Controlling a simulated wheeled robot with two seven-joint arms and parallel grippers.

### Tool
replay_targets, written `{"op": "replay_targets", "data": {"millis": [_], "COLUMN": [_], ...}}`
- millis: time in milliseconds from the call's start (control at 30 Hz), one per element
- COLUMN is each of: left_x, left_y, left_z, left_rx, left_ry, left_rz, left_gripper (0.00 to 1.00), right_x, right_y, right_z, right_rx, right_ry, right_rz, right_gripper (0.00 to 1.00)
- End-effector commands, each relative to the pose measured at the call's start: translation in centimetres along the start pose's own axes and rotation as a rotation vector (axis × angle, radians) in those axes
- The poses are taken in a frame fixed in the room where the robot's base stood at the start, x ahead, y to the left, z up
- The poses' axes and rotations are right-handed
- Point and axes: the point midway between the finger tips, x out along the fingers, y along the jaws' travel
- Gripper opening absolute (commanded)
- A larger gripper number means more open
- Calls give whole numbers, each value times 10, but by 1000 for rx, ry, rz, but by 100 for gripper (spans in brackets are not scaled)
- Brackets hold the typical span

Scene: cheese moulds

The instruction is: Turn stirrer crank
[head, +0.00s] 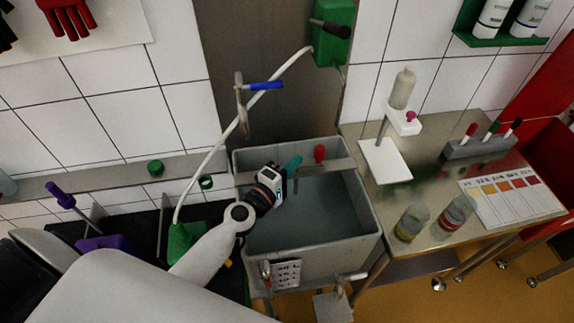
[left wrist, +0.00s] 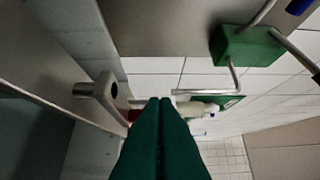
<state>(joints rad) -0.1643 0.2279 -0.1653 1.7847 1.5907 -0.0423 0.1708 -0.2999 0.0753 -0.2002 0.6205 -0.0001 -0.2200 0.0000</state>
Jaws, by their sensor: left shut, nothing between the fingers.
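A grey vat (head: 310,262) of cloudy liquid has a flat bar (head: 338,166) across it. An upright red knob (head: 319,153) on the bar looks like the stirrer crank's handle; its crank arm is hard to make out. My left gripper (head: 292,167) reaches over the vat from the left, with teal fingers just left of the red knob and apart from it. In the left wrist view the two fingers (left wrist: 160,105) lie together with nothing between them. Part of the bar and the vat's left side are hidden behind my arm. My right gripper is not in view.
A green wall box (head: 331,45) with a black handle and white hose is above the vat. A blue-handled tap (head: 262,87) hangs behind it. The steel table (head: 440,195) at right holds a bottle stand (head: 385,160), jars and a colour chart (head: 512,196).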

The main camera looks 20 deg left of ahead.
Motion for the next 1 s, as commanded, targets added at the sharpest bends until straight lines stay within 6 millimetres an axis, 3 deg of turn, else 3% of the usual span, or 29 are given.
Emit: {"op": "replay_targets", "data": {"millis": [100,333,1000], "left_x": [24,52,58], "left_y": [-2,0,2], "left_z": [-1,-1,-1], "left_rx": [0,1,8], "left_ry": [1,3,27], "left_rz": [-2,0,1], "left_gripper": [0,0,0], "right_x": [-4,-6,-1], "right_y": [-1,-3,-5], "right_z": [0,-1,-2], "right_rx": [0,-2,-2], "right_ry": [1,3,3], "right_rz": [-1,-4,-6], "right_gripper": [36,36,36]}}
